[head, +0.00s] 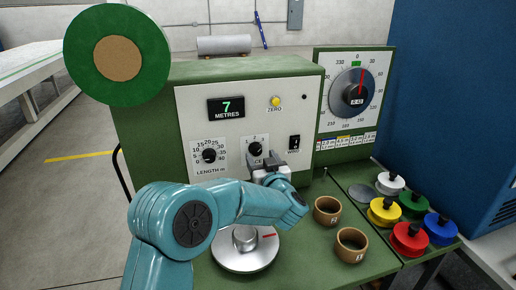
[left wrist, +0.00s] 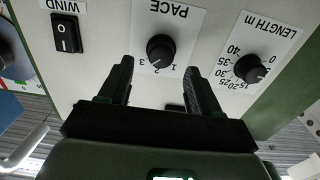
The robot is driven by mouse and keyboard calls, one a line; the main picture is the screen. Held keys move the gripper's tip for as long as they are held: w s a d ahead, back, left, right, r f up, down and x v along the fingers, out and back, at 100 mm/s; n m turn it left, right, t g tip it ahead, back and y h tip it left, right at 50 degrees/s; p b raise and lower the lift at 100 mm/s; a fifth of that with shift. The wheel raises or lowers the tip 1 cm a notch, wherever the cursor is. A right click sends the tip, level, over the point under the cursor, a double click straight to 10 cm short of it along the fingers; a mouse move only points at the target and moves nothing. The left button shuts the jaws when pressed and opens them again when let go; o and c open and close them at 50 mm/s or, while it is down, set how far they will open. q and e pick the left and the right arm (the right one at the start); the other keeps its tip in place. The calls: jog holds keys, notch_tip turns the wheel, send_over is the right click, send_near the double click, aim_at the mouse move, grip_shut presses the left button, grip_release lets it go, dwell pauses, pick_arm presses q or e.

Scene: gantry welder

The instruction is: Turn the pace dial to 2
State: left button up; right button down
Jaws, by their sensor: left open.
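The pace dial (head: 255,149) is a small black knob on a white plate marked 1, 2 and 3, on the front of the green machine. In the left wrist view, which is upside down, the same knob (left wrist: 160,48) sits between and just beyond my open fingertips, apart from them. I cannot read its pointer for sure. My left gripper (head: 270,160) is open and empty in front of the panel, just below and right of the dial, and covers part of its plate. My right gripper is out of view.
The length dial (head: 209,155) is left of the pace dial and the wind switch (head: 294,142) is right of it. A display (head: 226,107) reads 7 metres. Below are a silver disc (head: 245,256), wooden cups (head: 327,210) and coloured spools (head: 410,238).

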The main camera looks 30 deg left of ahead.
aim_at(257, 152)
pick_arm(q)
jog(key=x, duration=0.3)
jog(key=shift+s, duration=0.1)
jog(key=shift+w+a+p, duration=0.3)
jog(key=shift+w+a, duration=0.1)
jog(key=shift+w, duration=0.05)
jog(key=shift+s, duration=0.1)
jog(key=c, duration=1)
jog(key=shift+c, duration=0.2)
jog(key=shift+f, duration=0.1)
